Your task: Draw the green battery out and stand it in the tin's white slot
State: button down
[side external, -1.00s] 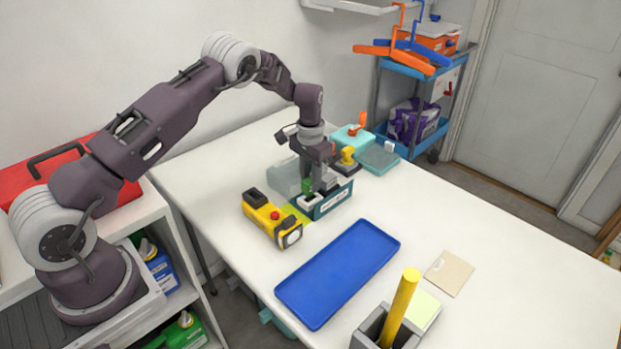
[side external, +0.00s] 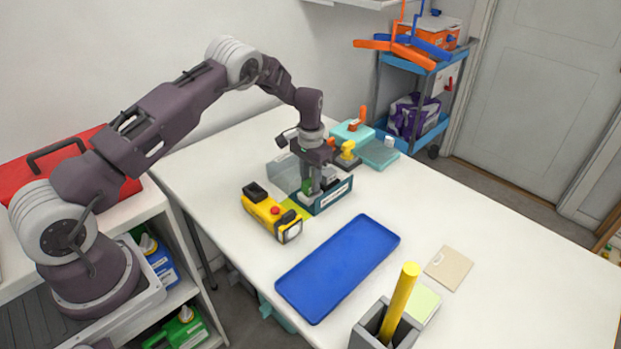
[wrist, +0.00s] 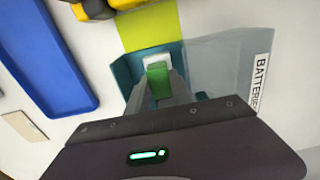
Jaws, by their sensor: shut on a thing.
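My gripper (side external: 314,190) points down at the near-left end of the teal tin (side external: 335,197) and is shut on the green battery (wrist: 158,82). In the side view, only a small part of the battery shows beside my fingers. In the wrist view, the battery is between my fingertips and overlaps the white slot (wrist: 156,60) at the tin's end. My fingers hide the battery's lower end, so I cannot tell how deep it sits. The tin's clear lid (side external: 285,172) stands open, and its label reads BATTERIES.
A yellow flashlight (side external: 270,214) lies left of the tin, by a yellow-green patch (side external: 294,208). A blue tray (side external: 338,268) lies in front. A yellow-knobbed item (side external: 347,152) and teal box (side external: 352,133) stand behind. The table's right side is mostly clear.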

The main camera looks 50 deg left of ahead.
jog(key=shift+f, duration=0.2)
jog(key=c, duration=1.1)
grip_release()
jog(key=shift+o, duration=0.2)
notch_tip(320, 180, up, 7)
